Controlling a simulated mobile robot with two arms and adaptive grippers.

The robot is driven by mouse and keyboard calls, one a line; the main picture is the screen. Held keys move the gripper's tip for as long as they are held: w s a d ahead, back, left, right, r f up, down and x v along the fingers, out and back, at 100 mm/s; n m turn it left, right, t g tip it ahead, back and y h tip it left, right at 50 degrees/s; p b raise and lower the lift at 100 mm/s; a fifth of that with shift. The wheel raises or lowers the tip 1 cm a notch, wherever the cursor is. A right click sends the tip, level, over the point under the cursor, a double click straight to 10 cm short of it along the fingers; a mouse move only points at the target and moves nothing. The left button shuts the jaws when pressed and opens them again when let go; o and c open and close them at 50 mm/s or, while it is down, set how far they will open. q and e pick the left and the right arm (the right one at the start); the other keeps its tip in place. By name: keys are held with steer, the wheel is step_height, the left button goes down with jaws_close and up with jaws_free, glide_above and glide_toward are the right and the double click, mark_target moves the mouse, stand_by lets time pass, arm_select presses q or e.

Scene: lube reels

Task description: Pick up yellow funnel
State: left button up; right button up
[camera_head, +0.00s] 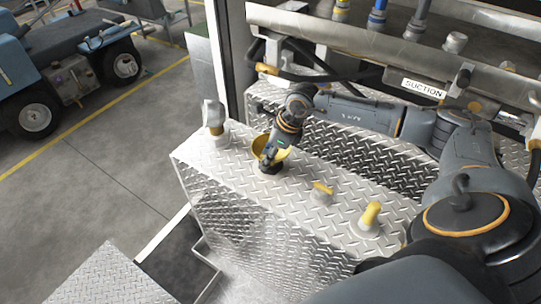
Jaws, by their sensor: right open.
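The yellow funnel (262,143) stands on the diamond-plate top of a metal box, near its left part. My right arm reaches in from the right, and my right gripper (268,162) points down at the funnel. The gripper covers much of the funnel; yellow rim shows to the left and right of it. The gripper is open; I cannot tell whether its fingers touch the funnel. My left gripper is not in view.
Behind is a metal rack with a SUCTION label (424,88) and hoses. A blue-grey vehicle (75,60) stands on the floor at left.

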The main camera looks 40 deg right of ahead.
jaws_close()
steer(key=shift+r, duration=0.1)
